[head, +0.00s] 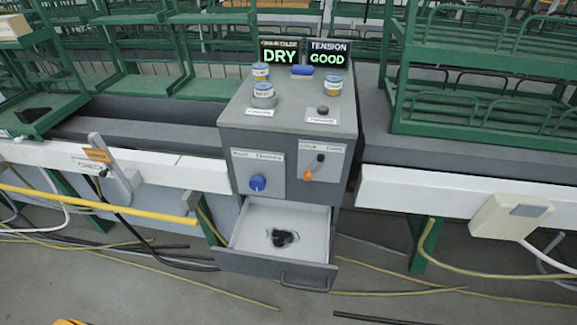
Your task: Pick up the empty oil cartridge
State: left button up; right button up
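Several small cylinders with pale tops and blue bands, which look like cartridges, stand on top of the grey machine (290,117). One cartridge (261,71) is at the back left, and another cartridge (333,84) is at the right. A third cartridge (263,91) is in front on the left and seems to sit in a grey holder above a small label. I cannot tell from this view which is empty. A sign (280,53) behind them reads DRY.
The machine's drawer (250,215) is pulled open, with a dark patch or object (283,238) inside. A second sign (328,54) reads TENSION GOOD. Green racks (470,110) flank the machine. A yellow bar (100,205) crosses at left; cables lie on the floor.

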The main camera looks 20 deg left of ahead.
aim_at(262, 89)
jog(key=u, duration=0.8)
